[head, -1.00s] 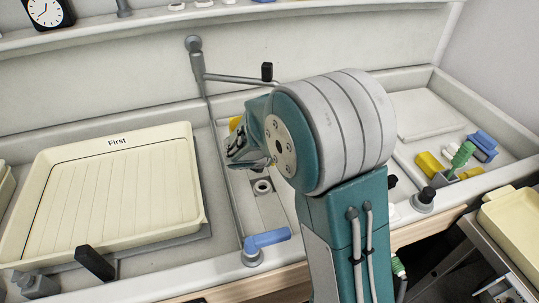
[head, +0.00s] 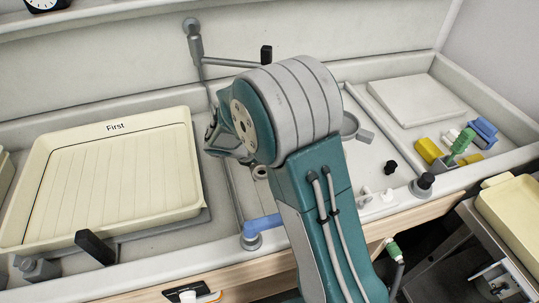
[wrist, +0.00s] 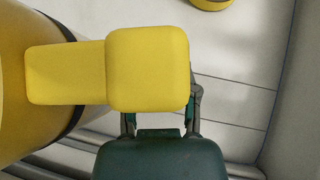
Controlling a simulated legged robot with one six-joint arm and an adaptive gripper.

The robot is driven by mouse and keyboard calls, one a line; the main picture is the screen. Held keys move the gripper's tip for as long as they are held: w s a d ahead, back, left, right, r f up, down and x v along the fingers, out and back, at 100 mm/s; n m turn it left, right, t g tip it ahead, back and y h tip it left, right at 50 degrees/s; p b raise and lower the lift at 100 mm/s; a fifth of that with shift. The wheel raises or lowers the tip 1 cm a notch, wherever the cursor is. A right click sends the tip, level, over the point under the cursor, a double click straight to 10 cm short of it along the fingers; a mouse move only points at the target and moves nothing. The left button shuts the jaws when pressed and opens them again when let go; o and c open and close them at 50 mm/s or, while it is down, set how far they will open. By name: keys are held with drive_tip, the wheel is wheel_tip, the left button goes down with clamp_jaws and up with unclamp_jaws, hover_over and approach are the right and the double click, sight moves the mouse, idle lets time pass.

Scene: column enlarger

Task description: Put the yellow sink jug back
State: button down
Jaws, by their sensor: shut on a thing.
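The yellow sink jug (wrist: 15,80) fills the left edge of the wrist view, with a dark band around its body. Its blocky yellow handle (wrist: 148,68) sticks out to the right, across the middle of that view. My gripper (wrist: 160,118) is shut on this handle; the fingers are partly hidden behind it. In the head view my gripper (head: 213,138) is over the sink, left of my wrist, and the jug is hidden there. I cannot tell whether the jug touches the sink floor.
A grey tap (head: 195,45) rises behind, and a blue lever (head: 263,224) stands at the front edge. Yellow, green and blue items (head: 459,145) sit at right. Another yellow thing (wrist: 210,3) shows at the wrist view's top.

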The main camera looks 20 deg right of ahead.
drive_tip(key=shift+f, duration=2.8)
drive_tip(key=shift+f, duration=0.55)
drive_tip(key=shift+c, duration=1.5)
unclamp_jaws()
drive_tip(key=v, duration=0.8)
idle(0.8)
drive_tip(key=v, duration=1.2)
